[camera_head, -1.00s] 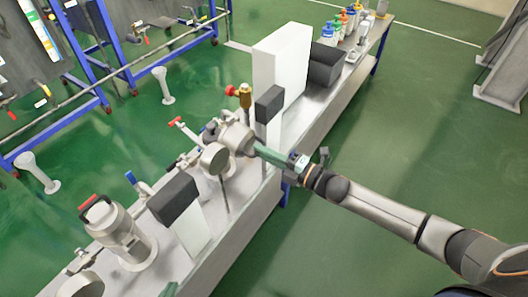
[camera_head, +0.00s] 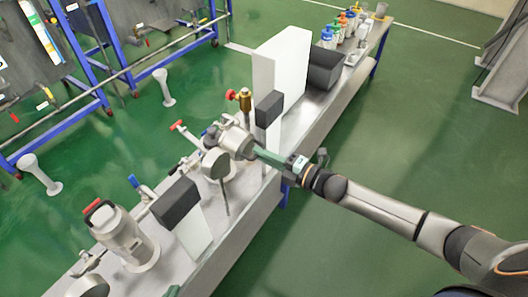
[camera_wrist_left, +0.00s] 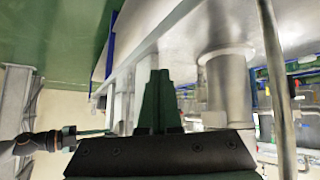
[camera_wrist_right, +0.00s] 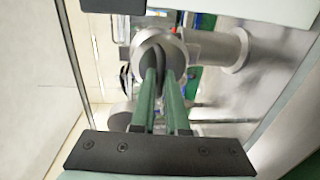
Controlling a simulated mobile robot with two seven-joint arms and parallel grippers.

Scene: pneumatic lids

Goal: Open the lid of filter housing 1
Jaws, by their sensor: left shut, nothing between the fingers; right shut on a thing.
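My right gripper (camera_head: 260,153) reaches that end. In the right wrist view, its green fingers (camera_wrist_right: 164,80) are shut on a dark curved handle (camera_wrist_right: 158,54) at the round lid (camera_wrist_right: 172,44). Another grey housing (camera_head: 120,236) stands at the lower left, with a red-marked dark handle on top. No number is readable on either. My left gripper (camera_head: 172,291) barely shows at the bottom edge; in the left wrist view its fingers (camera_wrist_left: 158,80) are shut and empty.
Dark blocks on white stands (camera_head: 195,228) and a tall white box (camera_head: 285,62) are on the bench (camera_head: 240,215). Bottles (camera_head: 345,22) stand at its far end.

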